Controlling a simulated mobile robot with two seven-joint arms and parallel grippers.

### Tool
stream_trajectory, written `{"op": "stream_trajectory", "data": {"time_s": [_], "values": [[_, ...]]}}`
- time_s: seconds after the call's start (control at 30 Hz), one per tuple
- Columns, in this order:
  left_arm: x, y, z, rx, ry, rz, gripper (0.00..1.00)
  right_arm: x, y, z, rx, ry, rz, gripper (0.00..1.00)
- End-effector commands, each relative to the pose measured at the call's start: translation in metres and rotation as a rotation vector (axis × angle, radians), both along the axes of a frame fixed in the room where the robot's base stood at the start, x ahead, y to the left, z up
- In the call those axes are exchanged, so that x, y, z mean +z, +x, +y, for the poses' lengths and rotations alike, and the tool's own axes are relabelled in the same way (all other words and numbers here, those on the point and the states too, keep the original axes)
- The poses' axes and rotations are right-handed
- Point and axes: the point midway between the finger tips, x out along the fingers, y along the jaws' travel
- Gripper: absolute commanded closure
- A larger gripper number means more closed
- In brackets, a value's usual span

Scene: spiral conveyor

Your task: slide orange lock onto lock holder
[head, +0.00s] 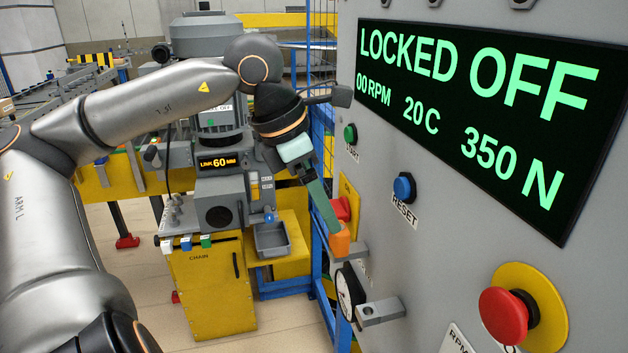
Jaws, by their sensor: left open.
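The orange lock (340,238) is a small block beside the panel, just below the red switch handle (341,208). It is at a grey bracket (354,251) that sticks out from the panel; whether it sits on the bracket or only touches it I cannot tell. A second grey bracket (381,312) sticks out lower down, with nothing on it. I cannot tell which bracket is the lock holder. My left gripper (331,222) reaches down from the upper left, its green finger ending at the lock's top. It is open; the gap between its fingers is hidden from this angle.
The grey panel fills the right side, with a "LOCKED OFF" display (490,105), green button (351,134), blue reset button (404,187), gauge (348,291) and red emergency button (504,314). A yellow chain cabinet (212,290) and grey tray (272,238) stand left of it.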

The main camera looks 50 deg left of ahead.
Motion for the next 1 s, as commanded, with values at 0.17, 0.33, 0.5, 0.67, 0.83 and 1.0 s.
{"op": "stream_trajectory", "data": {"time_s": [0.17, 0.33, 0.5, 0.67, 0.83, 1.0], "values": [[-0.035, 0.011, -0.007, 0.000, -0.002, 0.008, 0.12, 0.001, 0.000, 0.000, 0.001, 0.000, 0.001, 0.50], [-0.058, 0.020, -0.011, 0.000, -0.001, 0.006, 0.12, 0.002, 0.000, 0.000, 0.001, 0.000, 0.001, 0.50], [-0.070, 0.025, -0.013, 0.001, -0.002, 0.002, 0.12, 0.002, 0.000, 0.001, 0.001, 0.000, 0.001, 0.50], [-0.073, 0.027, -0.014, 0.001, -0.003, 0.000, 0.12, 0.003, 0.000, 0.000, 0.001, 0.001, 0.000, 0.50], [-0.073, 0.027, -0.014, 0.001, -0.003, -0.001, 0.12, 0.003, 0.000, 0.000, 0.001, 0.001, 0.000, 0.50], [-0.073, 0.027, -0.014, 0.001, -0.003, 0.000, 0.26, 0.003, 0.000, 0.000, 0.001, 0.001, 0.000, 0.50]]}}
